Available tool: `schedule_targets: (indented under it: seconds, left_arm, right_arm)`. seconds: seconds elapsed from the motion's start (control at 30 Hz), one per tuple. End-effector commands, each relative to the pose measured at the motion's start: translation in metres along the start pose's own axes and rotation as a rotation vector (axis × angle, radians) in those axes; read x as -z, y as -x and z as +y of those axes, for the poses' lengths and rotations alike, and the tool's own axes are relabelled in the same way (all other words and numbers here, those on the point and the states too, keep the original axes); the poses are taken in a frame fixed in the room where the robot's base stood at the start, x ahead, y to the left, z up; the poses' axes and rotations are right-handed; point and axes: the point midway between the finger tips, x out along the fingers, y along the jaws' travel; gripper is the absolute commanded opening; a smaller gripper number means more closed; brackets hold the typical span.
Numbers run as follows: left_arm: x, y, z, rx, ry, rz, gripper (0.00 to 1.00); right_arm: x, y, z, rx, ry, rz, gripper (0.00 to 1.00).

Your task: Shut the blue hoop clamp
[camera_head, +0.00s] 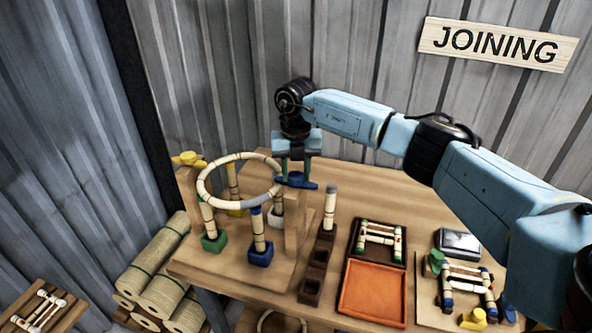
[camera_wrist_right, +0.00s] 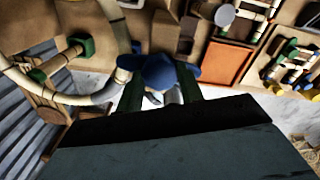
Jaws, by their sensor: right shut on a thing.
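The blue hoop clamp (camera_head: 297,181) sits on top of a wooden post (camera_head: 292,220) at the right side of the rattan hoop (camera_head: 240,156). My right gripper (camera_head: 296,173) comes down from above and is shut on the clamp. In the right wrist view the blue clamp (camera_wrist_right: 160,70) lies between the two dark fingers (camera_wrist_right: 160,95), beside the hoop (camera_wrist_right: 85,97). The fingers partly hide the clamp, so I cannot tell whether it is fully closed over the hoop. My left gripper is not in view.
A yellow clamp (camera_head: 188,158) tops the left post. Rattan uprights stand in green (camera_head: 213,243) and blue (camera_head: 261,256) sockets under the hoop. A dark block (camera_head: 316,266), an orange tray (camera_head: 374,291) and a tray with a rattan frame (camera_head: 378,240) lie to the right.

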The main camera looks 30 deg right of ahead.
Motion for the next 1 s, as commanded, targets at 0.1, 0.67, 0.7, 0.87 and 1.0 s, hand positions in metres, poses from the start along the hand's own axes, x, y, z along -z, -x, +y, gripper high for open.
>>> schedule_targets:
  seconds: [0.1, 0.67, 0.7, 0.87, 1.0]
  left_arm:
    - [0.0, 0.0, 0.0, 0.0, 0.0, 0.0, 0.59]
    - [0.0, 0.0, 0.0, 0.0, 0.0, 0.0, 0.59]
    - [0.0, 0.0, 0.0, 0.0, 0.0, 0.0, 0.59]
    - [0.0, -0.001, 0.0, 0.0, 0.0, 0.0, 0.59]
    - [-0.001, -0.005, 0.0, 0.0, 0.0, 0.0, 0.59]
  right_arm:
    - [-0.002, 0.002, 0.0, -0.002, -0.008, -0.005, 0.14]
    - [-0.001, 0.001, 0.0, -0.001, -0.005, -0.003, 0.59]
    - [-0.001, 0.001, 0.0, -0.001, -0.005, -0.002, 0.59]
    - [-0.001, 0.004, 0.0, -0.001, -0.004, -0.002, 0.59]
    - [-0.001, 0.021, 0.001, -0.003, -0.003, -0.005, 0.59]
